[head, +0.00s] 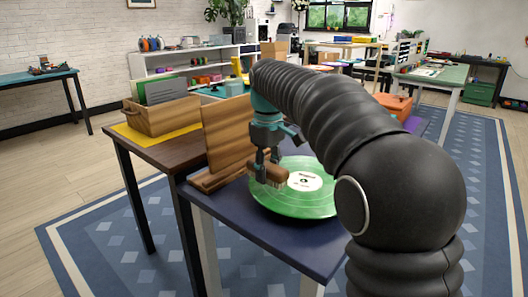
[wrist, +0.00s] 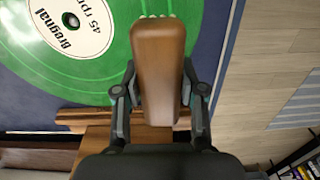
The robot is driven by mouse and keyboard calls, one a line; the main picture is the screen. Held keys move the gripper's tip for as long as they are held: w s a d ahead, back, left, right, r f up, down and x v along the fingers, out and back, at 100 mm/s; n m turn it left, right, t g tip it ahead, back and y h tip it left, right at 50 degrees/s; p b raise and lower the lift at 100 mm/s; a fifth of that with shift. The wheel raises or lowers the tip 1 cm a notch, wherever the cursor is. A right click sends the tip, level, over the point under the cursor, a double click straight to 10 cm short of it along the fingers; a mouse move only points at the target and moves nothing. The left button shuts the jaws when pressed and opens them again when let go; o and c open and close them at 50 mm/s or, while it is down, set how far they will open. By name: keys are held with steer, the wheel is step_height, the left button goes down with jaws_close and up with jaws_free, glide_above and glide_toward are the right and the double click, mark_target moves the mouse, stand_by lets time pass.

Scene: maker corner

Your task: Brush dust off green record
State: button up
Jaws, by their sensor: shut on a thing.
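The green record (head: 287,207) with a white label lies flat on a dark blue table. It also shows in the wrist view (wrist: 100,72), with the label at the upper left. My gripper (head: 266,165) is shut on a brush with a wooden back (head: 270,175), over the record's left part. In the wrist view my gripper's fingers (wrist: 160,97) stand on both sides of the brush (wrist: 158,60), and pale bristle tips show at its far end. I cannot tell whether the bristles touch the record. My arm hides the record's right side in the head view.
A wooden stand with an upright board (head: 226,135) is just left of the record. A wooden crate (head: 165,115) with sleeves sits on the adjoining table to the left. An orange box (head: 394,104) is behind my arm. The table's front edge (head: 265,250) is clear.

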steer(key=shift+r, duration=2.55)
